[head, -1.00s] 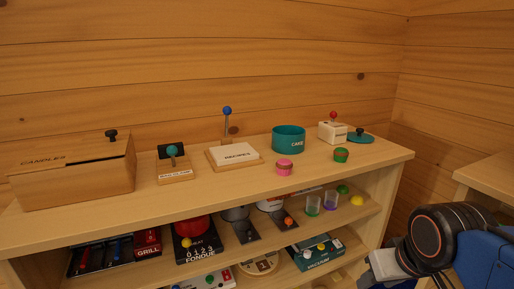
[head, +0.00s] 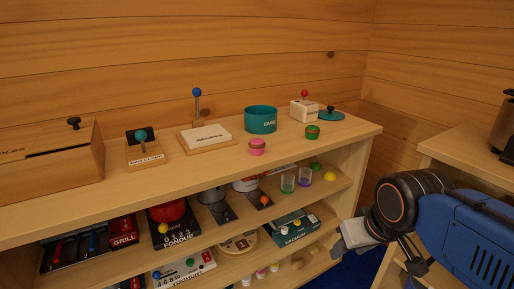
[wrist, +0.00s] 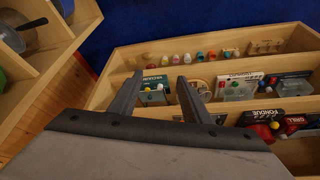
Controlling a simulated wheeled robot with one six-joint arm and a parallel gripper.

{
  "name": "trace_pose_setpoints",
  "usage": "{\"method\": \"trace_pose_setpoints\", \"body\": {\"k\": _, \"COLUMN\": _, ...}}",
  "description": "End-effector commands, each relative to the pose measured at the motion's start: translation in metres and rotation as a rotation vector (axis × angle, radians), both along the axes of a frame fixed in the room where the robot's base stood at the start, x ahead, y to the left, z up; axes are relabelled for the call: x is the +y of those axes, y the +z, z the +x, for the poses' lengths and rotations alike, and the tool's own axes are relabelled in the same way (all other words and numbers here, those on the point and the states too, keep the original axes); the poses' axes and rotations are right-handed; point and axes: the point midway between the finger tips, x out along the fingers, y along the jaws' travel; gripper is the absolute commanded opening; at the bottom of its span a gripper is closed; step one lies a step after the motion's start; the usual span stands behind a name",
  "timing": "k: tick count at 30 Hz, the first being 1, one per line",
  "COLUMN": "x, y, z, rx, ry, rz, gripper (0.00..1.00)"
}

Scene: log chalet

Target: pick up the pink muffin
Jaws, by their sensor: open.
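The pink muffin (head: 257,147) stands upright on the top of the wooden shelf unit, near its front edge. It is in front of the teal cake tin (head: 260,121). A green muffin-like piece (head: 312,132) with a red band stands to its right. My gripper shows in the wrist view (wrist: 160,76), with its two fingers apart and nothing between them. It faces the shelf unit's open front, away from the pink muffin. I cannot make out the pink muffin on the top in the wrist view.
A recipes stand (head: 207,138) with a blue-knobbed post is left of the muffin. A white box (head: 304,111) and a teal lid (head: 331,115) are at the back right. Lower shelves hold cups and boxes. Another wooden unit (head: 470,150) stands at the right.

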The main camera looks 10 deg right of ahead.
Motion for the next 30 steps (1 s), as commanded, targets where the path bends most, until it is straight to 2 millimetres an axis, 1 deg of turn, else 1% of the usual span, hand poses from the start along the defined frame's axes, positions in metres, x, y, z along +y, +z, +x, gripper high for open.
{"method": "trace_pose_setpoints", "body": {"k": 1, "x": 0.0, "y": 0.001, "z": 0.0, "rx": 0.0, "ry": -0.001, "rz": 0.0, "gripper": 0.56}}
{"method": "trace_pose_setpoints", "body": {"k": 2, "x": 0.0, "y": 0.002, "z": 0.001, "rx": 0.001, "ry": -0.004, "rz": 0.003, "gripper": 0.58}}
{"method": "trace_pose_setpoints", "body": {"k": 4, "x": 0.002, "y": 0.009, "z": 0.006, "rx": 0.007, "ry": -0.02, "rz": 0.012, "gripper": 0.58}}
{"method": "trace_pose_setpoints", "body": {"k": 5, "x": 0.002, "y": 0.014, "z": 0.009, "rx": 0.012, "ry": -0.033, "rz": 0.019, "gripper": 0.58}}
{"method": "trace_pose_setpoints", "body": {"k": 7, "x": 0.005, "y": 0.031, "z": 0.02, "rx": 0.025, "ry": -0.077, "rz": 0.041, "gripper": 0.58}}
{"method": "trace_pose_setpoints", "body": {"k": 11, "x": 0.014, "y": 0.074, "z": 0.049, "rx": 0.065, "ry": -0.202, "rz": 0.1, "gripper": 0.58}}
{"method": "trace_pose_setpoints", "body": {"k": 12, "x": 0.018, "y": 0.088, "z": 0.058, "rx": 0.079, "ry": -0.246, "rz": 0.119, "gripper": 0.58}}
{"method": "trace_pose_setpoints", "body": {"k": 18, "x": 0.038, "y": 0.153, "z": 0.106, "rx": 0.146, "ry": -0.467, "rz": 0.199, "gripper": 0.58}}
{"method": "trace_pose_setpoints", "body": {"k": 24, "x": 0.062, "y": 0.21, "z": 0.153, "rx": 0.21, "ry": -0.695, "rz": 0.258, "gripper": 0.58}}
{"method": "trace_pose_setpoints", "body": {"k": 30, "x": 0.092, "y": 0.258, "z": 0.198, "rx": 0.265, "ry": -0.93, "rz": 0.296, "gripper": 0.58}}
